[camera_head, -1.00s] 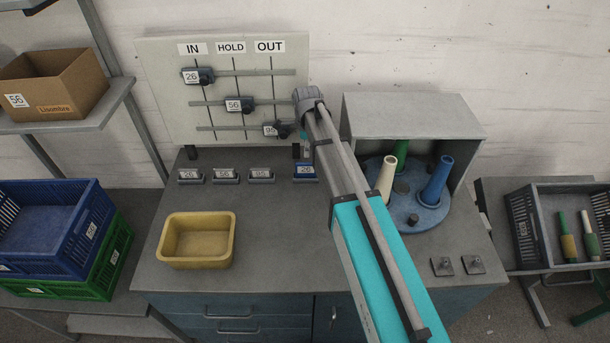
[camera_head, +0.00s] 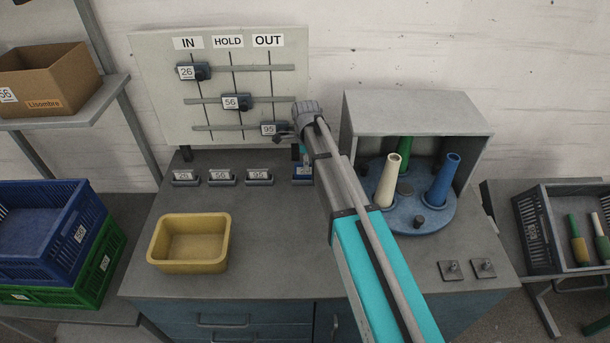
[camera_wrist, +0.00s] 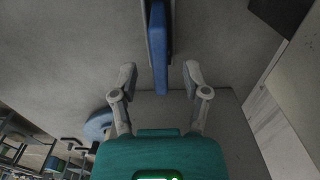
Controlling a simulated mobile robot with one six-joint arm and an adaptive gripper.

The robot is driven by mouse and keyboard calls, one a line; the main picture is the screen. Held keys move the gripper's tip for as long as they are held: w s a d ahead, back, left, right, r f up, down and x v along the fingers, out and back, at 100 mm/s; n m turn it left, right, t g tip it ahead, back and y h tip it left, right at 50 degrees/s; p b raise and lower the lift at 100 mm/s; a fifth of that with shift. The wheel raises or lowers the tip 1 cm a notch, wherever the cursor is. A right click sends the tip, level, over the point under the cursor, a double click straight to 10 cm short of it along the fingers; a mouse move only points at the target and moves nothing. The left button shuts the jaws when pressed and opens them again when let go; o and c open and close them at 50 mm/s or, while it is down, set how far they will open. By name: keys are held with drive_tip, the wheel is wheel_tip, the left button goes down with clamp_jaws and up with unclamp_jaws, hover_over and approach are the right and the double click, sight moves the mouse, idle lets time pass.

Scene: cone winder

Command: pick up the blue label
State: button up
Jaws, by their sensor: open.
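The blue label (camera_head: 303,173) stands on the grey bench top, at the right end of a row of small label holders. Its face is partly hidden by my gripper in the head view. In the wrist view a blue, narrow upright piece (camera_wrist: 159,45), which looks like the label seen edge-on, lies between the lines of my two fingers. My gripper (camera_wrist: 159,72) is open, with one finger on each side of this piece and gaps on both sides. In the head view my gripper is mostly hidden by my arm, just above the label.
Three grey label holders (camera_head: 222,177) stand left of the blue label. The IN/HOLD/OUT board (camera_head: 165,110) rises close behind, with its lowest slider (camera_head: 272,129) near my wrist. A yellow bin (camera_head: 189,262) stands in front left. A blue turntable (camera_head: 425,218) with cones stands right.

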sight(305, 173)
idle(0.3)
drive_tip(key=shift+a+f+b, duration=0.1)
drive_tip(key=shift+f+b, duration=2.5)
drive_tip(key=shift+b, duration=0.05)
drive_tip(key=shift+c, duration=0.3)
clamp_jaws()
